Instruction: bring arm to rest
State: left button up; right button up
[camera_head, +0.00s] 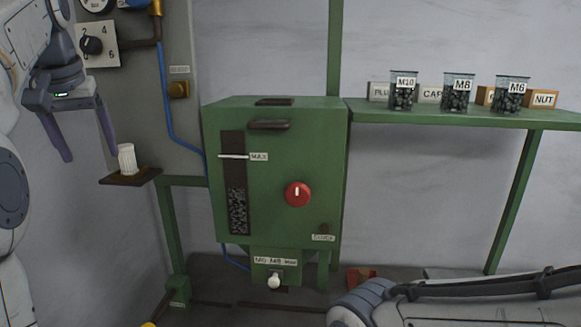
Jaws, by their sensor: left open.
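My left gripper (84,142) is at the upper left, pointing down with its two dark purple fingers spread apart. It is open and nothing is between the fingers. Its right fingertip is close to a small white ribbed cylinder (127,158), which stands upright on a small brown shelf (130,176); I cannot tell whether they touch. My left arm comes in along the left edge. Part of my right arm (440,304) lies across the lower right corner, and its gripper is not in view.
A green machine (274,180) with a red knob (298,194) and a selector (273,281) stands in the middle. A green shelf (450,117) at the right bears labelled jars of dark parts. A dial panel (98,45) is above my left gripper.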

pick_arm(q)
jog(key=s+d+f+m+g+h+b, duration=0.25)
jog(key=d+f+m+b, duration=0.35)
jog(key=d+f, duration=1.55)
jog(key=s+d+f+m+g+b, duration=0.1)
jog(key=s+d+f, duration=0.4)
jog(key=s+f, duration=0.6)
jog(key=s+d+f+m+b, duration=0.4)
jog(key=s+d+f+m, duration=0.1)
jog(key=s+f, duration=0.6)
jog(key=shift+s+d+g+b, duration=0.35)
jog(key=shift+s+d, duration=0.1)
